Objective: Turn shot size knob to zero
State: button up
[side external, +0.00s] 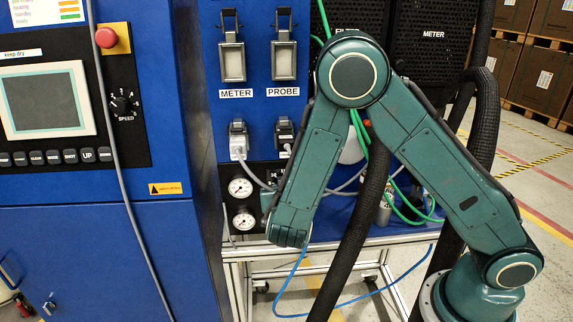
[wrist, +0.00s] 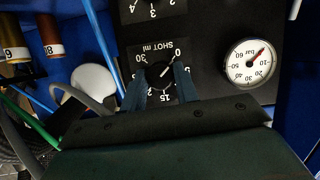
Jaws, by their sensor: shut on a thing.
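The shot size knob (wrist: 160,73) is a small dark knob on a black panel, in the upper middle of the wrist view. Its dial, marked "SHOT ml", appears upside down, with 0 at the upper right of the knob and 30 at the upper left. A pale pointer line on the knob slants to the upper right, roughly toward the 0; its exact alignment is too small to tell. My gripper (wrist: 160,82) has one blue-grey finger on each side of the knob and is shut on it. In the side view my arm hides the knob and fingertips.
A bar gauge (wrist: 250,63) is right of the knob, and another numbered dial (wrist: 152,8) is just above it. The side view shows a pressure gauge (side external: 240,188) and cable plugs (side external: 238,140) near my wrist.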

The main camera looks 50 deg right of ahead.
dwell(0.4)
jog(key=o, duration=1)
jog(key=shift+c, duration=0.2)
jog(key=shift+a, duration=0.15)
jog(key=v, duration=1.3)
jog(key=shift+a+r, duration=0.15)
jog(key=shift+a, duration=0.1)
jog(key=shift+s+d, duration=0.15)
